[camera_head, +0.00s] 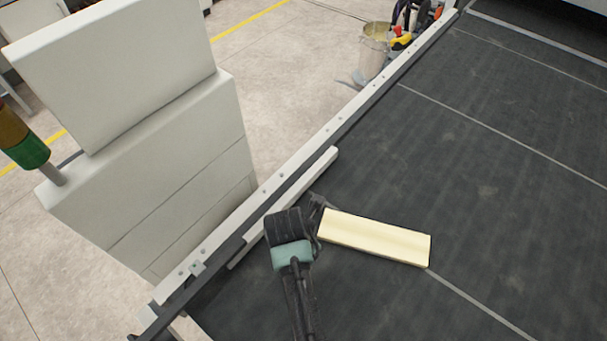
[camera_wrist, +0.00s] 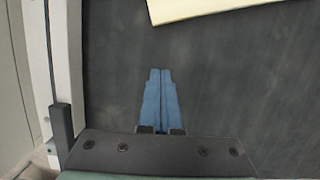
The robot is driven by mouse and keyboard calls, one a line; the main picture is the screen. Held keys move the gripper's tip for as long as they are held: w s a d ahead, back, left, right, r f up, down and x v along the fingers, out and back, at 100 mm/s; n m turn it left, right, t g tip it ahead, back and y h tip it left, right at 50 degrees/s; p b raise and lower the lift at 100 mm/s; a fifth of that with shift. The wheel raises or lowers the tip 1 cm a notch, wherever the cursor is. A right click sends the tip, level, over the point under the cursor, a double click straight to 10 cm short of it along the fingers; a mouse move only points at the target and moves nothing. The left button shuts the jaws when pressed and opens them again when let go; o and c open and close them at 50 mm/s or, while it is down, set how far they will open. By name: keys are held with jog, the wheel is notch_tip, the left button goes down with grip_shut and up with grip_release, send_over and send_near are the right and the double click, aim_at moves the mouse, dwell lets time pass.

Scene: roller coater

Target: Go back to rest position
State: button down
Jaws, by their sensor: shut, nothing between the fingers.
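My gripper (camera_wrist: 161,100) shows in the wrist view as two blue fingers lying side by side, shut with nothing between them. It is over the dark conveyor belt (camera_wrist: 245,85). In the head view my arm reaches up from the bottom edge, and the gripper end (camera_head: 318,203) is near the left end of a pale yellow board (camera_head: 375,237). The board lies flat on the belt. In the wrist view the board (camera_wrist: 190,8) is at the top edge, apart from the fingertips. The fingers are mostly hidden in the head view.
A light metal rail (camera_head: 310,145) with a raised guide strip (camera_head: 300,195) runs along the belt's left edge. A white cabinet (camera_head: 170,180) and a signal light (camera_head: 25,150) stand beyond it. A bucket (camera_head: 373,50) stands at the back. The belt right of the board is clear.

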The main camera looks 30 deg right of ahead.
jog(key=v, duration=0.5)
jog(key=shift+w+r, duration=0.15)
